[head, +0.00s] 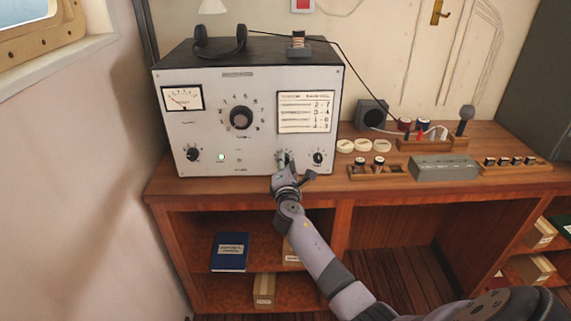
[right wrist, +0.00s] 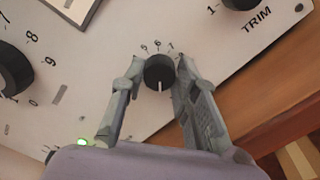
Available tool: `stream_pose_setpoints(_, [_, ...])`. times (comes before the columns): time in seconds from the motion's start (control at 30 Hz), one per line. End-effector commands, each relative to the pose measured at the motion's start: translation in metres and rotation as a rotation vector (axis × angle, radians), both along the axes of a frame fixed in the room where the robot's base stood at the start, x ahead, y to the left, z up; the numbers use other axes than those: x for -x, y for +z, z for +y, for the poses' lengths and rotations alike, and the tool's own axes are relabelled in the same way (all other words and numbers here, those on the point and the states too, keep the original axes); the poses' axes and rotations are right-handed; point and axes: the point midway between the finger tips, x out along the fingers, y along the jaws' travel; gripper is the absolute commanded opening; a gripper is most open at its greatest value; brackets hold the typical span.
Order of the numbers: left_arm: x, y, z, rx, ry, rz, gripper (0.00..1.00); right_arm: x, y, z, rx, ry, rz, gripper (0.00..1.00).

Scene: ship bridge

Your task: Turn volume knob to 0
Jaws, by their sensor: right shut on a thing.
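A white-faced radio set (head: 205,115) stands on the wooden desk. In the right wrist view, a small black knob (right wrist: 159,73) with a white pointer line sits between my right gripper's fingertips (right wrist: 158,62). My left gripper is not in view.
A knob labelled TRIM (right wrist: 240,3) sits to the right of the held knob; the large numbered dial (head: 240,118) is above left. A green lamp (head: 221,157) glows on the panel. Cream discs (head: 363,145) and wooden trays lie on the desk to the right.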

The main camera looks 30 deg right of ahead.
Motion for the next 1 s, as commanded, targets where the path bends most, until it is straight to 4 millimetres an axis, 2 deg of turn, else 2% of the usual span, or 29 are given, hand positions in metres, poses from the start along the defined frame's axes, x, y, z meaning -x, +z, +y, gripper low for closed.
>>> stream_pose_setpoints(0.07, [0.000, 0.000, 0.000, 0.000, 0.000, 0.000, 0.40, 0.000, -0.004, 0.002, -0.001, 0.002, 0.006, 0.00])
stream_pose_setpoints(0.1, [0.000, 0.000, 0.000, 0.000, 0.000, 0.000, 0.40, 0.000, -0.004, 0.002, -0.001, 0.002, 0.006, 0.31])
stream_pose_setpoints(0.37, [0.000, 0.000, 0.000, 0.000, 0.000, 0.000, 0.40, 0.000, -0.002, 0.001, -0.001, 0.001, 0.002, 0.48])
stream_pose_setpoints(0.77, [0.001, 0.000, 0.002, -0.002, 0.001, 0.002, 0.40, 0.005, -0.002, 0.003, -0.001, 0.001, 0.002, 0.48])
stream_pose_setpoints(0.87, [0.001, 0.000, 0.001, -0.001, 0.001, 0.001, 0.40, 0.016, -0.002, 0.010, -0.003, 0.001, 0.001, 0.48])
stream_pose_setpoints(1.0, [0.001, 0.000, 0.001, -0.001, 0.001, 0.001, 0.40, 0.039, -0.003, 0.025, -0.004, 0.003, 0.002, 0.48])
